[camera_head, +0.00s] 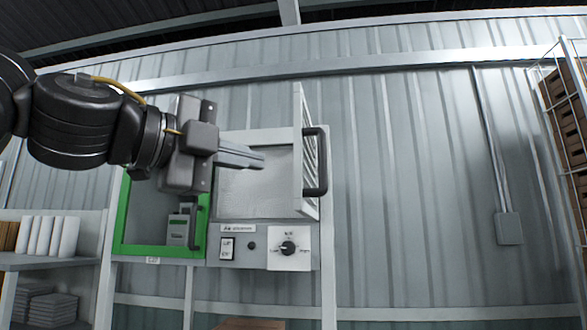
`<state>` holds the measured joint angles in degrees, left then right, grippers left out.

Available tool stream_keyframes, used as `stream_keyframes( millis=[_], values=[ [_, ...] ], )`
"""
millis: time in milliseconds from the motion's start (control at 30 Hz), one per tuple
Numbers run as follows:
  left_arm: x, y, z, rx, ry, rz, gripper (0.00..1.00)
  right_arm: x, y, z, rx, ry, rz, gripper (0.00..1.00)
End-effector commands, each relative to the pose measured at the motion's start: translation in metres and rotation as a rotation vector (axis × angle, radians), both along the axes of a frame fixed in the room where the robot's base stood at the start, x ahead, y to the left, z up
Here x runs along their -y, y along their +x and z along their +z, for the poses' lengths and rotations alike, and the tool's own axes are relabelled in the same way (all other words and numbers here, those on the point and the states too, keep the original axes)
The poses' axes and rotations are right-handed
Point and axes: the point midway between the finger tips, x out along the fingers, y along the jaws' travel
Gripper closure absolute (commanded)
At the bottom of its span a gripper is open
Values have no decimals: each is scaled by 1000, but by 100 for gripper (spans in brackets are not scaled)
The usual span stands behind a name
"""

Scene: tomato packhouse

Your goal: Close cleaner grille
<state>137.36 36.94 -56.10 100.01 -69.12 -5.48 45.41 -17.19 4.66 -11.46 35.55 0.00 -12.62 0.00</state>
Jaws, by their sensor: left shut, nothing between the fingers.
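The cleaner (263,232) is a light grey wall-side cabinet with a panel of switches and a round black knob. Its grille (310,165) stands open on the right side, swung outward and seen nearly edge-on, with a black bar handle (321,162). A pale filter-like surface (255,185) shows inside the opening. My left gripper (262,161) is shut and empty in front of the opening, its fingertips pointing right, a little left of the grille and apart from it in the picture. My right gripper is not in view.
A green-framed compartment (121,215) with a grey device adjoins the cleaner on the left. Shelves (45,262) with white rolls stand at far left. A tall rack (565,110) with crates stands at far right. The corrugated wall between cleaner and rack has only a conduit box (509,229).

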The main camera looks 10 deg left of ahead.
Motion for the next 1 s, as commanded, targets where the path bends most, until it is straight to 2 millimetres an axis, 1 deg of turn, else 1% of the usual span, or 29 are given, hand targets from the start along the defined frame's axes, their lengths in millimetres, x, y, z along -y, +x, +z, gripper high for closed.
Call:
stream_keyframes(
  millis=[167, 400, 600, 767, 1000],
  values=[
    [10, 13, 3, -2, 2, -2, 100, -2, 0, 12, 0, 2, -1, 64],
    [37, 45, 5, -2, 0, -3, 100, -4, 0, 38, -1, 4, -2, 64],
    [55, 67, 4, -2, 0, -4, 100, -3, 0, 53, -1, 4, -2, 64],
    [62, 75, 2, 0, 0, -3, 100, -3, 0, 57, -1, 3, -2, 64],
    [64, 77, 0, 1, -1, -3, 100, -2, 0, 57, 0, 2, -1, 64]
  ],
)
